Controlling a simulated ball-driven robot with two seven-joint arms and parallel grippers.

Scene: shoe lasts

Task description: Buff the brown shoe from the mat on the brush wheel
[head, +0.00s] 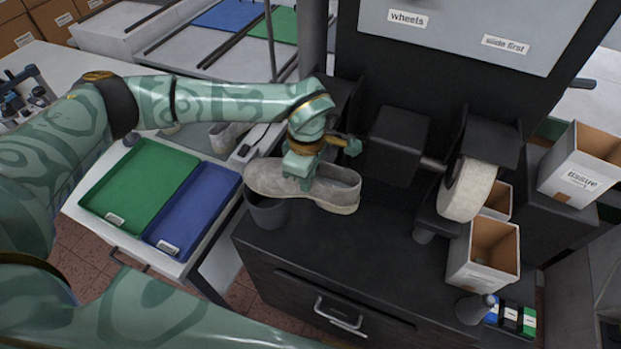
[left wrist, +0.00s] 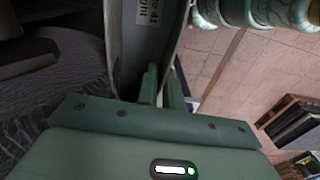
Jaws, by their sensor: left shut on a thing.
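My left gripper (head: 303,167) is shut on a taupe, greyish-brown low shoe (head: 333,193) and holds it above the front left of the black machine bench. The shoe lies lengthwise across the picture. A pale wheel (head: 468,190) is on the machine's right side. A brush wheel on the left side is not clearly visible behind my arm. The mat is mostly hidden. My right gripper is out of view.
A dark grey bin (head: 267,212) stands below the shoe. Green (head: 140,180) and blue (head: 197,210) trays lie to the left. Open boxes (head: 484,255) stand at the right. The bench top's middle is clear.

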